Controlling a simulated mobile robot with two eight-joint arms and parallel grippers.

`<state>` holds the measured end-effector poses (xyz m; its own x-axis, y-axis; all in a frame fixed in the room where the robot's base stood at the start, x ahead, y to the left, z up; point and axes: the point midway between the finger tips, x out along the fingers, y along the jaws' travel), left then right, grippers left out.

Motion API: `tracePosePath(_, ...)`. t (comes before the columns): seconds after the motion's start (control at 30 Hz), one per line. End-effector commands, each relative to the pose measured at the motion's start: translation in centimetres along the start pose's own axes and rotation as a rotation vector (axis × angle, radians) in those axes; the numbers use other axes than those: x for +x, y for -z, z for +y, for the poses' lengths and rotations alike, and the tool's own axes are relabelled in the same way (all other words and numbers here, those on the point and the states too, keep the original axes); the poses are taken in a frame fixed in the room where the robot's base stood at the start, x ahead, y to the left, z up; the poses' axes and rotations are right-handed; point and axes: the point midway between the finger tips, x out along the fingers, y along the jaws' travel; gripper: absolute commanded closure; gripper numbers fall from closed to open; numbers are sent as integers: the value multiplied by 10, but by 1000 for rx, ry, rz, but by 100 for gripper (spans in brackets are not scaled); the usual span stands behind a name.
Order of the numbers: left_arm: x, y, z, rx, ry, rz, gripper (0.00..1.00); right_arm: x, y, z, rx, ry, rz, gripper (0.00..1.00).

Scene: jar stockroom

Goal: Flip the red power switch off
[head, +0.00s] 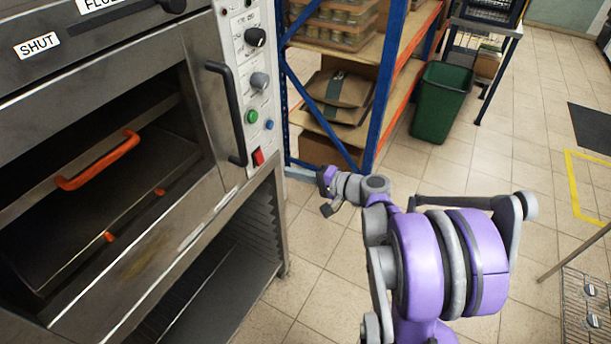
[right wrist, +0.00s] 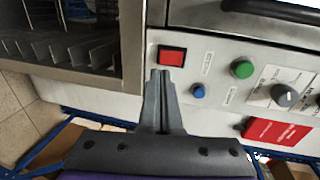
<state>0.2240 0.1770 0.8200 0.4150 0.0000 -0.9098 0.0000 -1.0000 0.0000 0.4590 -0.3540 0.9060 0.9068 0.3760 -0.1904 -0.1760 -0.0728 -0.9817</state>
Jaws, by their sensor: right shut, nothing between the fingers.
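The red power switch (head: 258,156) sits low on the oven's light control panel, under a green and a blue button. In the right wrist view the switch (right wrist: 171,56) is a red rocker in a dark frame; I cannot tell which way it is set. My right gripper (head: 324,193) is to the right of the panel in the head view, apart from the switch. In the right wrist view its fingers (right wrist: 161,75) are shut and empty, with their tips pointing at the switch's lower edge. My left gripper is not in view.
The green button (right wrist: 242,69), blue button (right wrist: 198,91) and a grey knob (right wrist: 284,96) are close by. A black door handle (head: 228,113) stands out left of the panel. A blue and orange shelf rack (head: 375,95) and a green bin (head: 441,103) stand behind.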

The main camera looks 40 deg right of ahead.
Motion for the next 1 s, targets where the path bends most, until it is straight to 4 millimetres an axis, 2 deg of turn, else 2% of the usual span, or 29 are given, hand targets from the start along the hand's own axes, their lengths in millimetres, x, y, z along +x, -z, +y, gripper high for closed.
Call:
tracePosePath(0.03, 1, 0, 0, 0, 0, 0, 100, 13, -1, 0, 0, 0, -5, 100)
tracePosePath(0.2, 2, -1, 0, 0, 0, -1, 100, 46, -1, 0, 0, 0, -3, 100)
tracePosePath(0.4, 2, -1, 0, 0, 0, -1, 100, 70, 0, 0, 0, 0, -1, 100)
tracePosePath(0.87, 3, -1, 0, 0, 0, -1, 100, 76, 0, 0, 0, 0, 1, 100)
tracePosePath(1.0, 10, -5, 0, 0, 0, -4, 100, 82, 0, 5, 1, 42, -2, 100)
